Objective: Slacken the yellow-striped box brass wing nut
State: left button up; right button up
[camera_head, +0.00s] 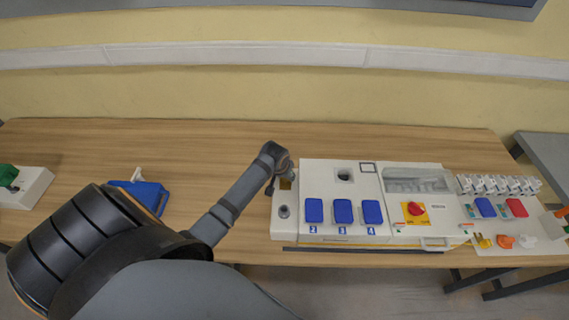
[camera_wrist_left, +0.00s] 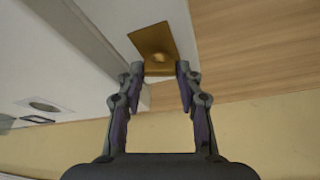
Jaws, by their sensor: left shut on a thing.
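The yellow-striped box (camera_head: 330,220) is a long white panel on the table, with blue covers numbered 2, 3 and 4 and a yellow stripe low on its front edge. The brass wing nut (camera_wrist_left: 153,42) shows in the left wrist view as a tilted brass piece beside the box's white wall. A little brass (camera_head: 286,185) also shows at the box's left end in the head view. My left gripper (camera_wrist_left: 160,75) is shut on the wing nut, one finger on each side of its near end. In the head view the left gripper (camera_head: 283,172) mostly hides the nut. My right gripper is not in view.
A red knob on a yellow plate (camera_head: 414,213) sits on the box. Several grey-white sockets (camera_head: 498,185) and coloured plugs (camera_head: 506,242) are to its right. A blue box (camera_head: 141,192) and a white box with a green part (camera_head: 22,185) lie left. The table behind is clear.

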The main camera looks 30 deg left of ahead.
pick_arm(q)
jog(key=shift+w+d+n+y+p, duration=0.1)
jog(key=shift+n+y+p, duration=0.6)
jog(key=shift+n+p, duration=0.95)
jog(key=shift+n, duration=0.45)
jog(key=o, duration=1.1)
jog(key=shift+o, duration=0.2)
jog(key=shift+r, duration=0.1)
jog(key=v, duration=1.1)
jog(key=shift+r+g, duration=0.3)
jog(key=shift+r, duration=0.1)
jog(key=shift+w+d, duration=0.1)
